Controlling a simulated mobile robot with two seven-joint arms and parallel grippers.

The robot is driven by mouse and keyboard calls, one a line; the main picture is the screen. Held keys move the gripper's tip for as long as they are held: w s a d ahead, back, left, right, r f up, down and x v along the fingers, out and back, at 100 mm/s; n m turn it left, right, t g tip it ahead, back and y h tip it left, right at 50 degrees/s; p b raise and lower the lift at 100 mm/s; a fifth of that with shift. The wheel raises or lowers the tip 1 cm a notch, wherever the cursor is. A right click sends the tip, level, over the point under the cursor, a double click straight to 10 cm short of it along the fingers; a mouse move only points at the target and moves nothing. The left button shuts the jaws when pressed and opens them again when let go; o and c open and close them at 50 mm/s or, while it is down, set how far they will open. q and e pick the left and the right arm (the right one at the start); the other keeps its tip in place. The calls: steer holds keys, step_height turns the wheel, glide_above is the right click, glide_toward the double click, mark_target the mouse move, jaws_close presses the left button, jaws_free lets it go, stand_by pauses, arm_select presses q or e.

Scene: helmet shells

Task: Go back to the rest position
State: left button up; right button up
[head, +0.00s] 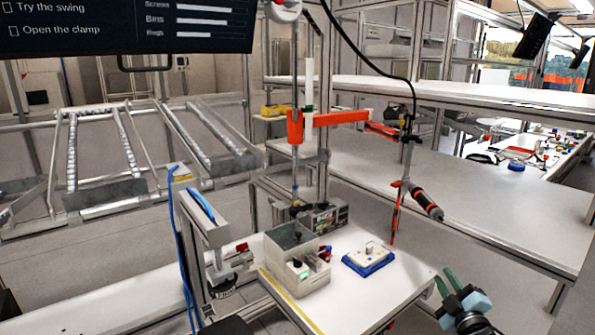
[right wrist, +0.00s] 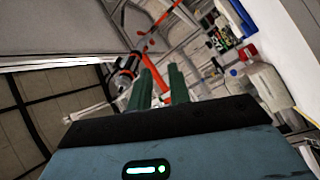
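My right gripper (head: 445,275) is at the lower right of the head view, beside the right edge of the white worktable (head: 365,304). Its two green fingers stand a little apart, with nothing between them. In the right wrist view the same fingers (right wrist: 162,82) show a narrow empty gap. They touch nothing that I can see. My left gripper is not in view.
On the worktable are a grey bin (head: 313,280) with small parts and a blue tray (head: 368,266) with a white piece. A power screwdriver (head: 427,204) hangs from an orange arm (head: 340,117) above. A clamp stand (head: 205,240) stands at the left.

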step_height(320, 180, down, 8)
steer(key=s+d+m+g+h, duration=0.15)
steer(key=m+g, duration=0.25)
steer(key=m, duration=0.5)
steer(key=s+a+f+g, duration=0.2)
steer(key=s+a+f, duration=0.4)
steer(key=s+f, duration=0.55)
steer(key=s+a+f+g+y, duration=0.1)
steer(key=s+a+f, duration=0.1)
steer(key=s, duration=0.9)
steer(key=s+a+f+g+y, duration=0.1)
steer(key=s+a, duration=0.4)
steer(key=s, duration=0.6)
steer(key=s+a+f+m+g+y, duration=0.1)
steer(key=s+a+f, duration=0.3)
steer(key=s, duration=0.7)
steer(key=shift+a+f+g, duration=0.2)
steer(key=shift+f+g, duration=0.3)
steer(key=shift+g, duration=0.3)
